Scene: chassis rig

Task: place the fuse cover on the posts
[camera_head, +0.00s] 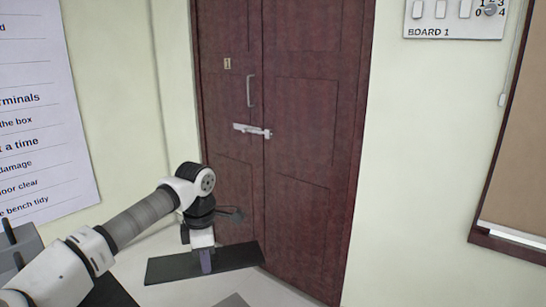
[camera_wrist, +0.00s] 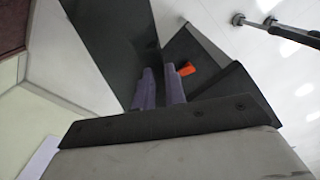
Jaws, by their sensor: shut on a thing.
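My gripper (camera_head: 206,265) points down in front of the door in the head view, with its purple fingers at a long dark flat panel (camera_head: 165,270). I take this panel to be the fuse cover; it extends to both sides of the fingers. In the wrist view the fingers (camera_wrist: 160,76) are close together, with a dark panel (camera_wrist: 112,40) around their tips and a small orange piece (camera_wrist: 186,69) just to their right. Where the fingers touch is partly hidden. I cannot identify the posts with certainty in either view.
A dark red double door (camera_head: 300,150) with a handle and a latch bar (camera_head: 252,130) stands behind the gripper. A grey box (camera_head: 20,248) with dark upright pieces is at the lower left. Dark rods with round ends (camera_wrist: 270,22) show in the wrist view over pale floor.

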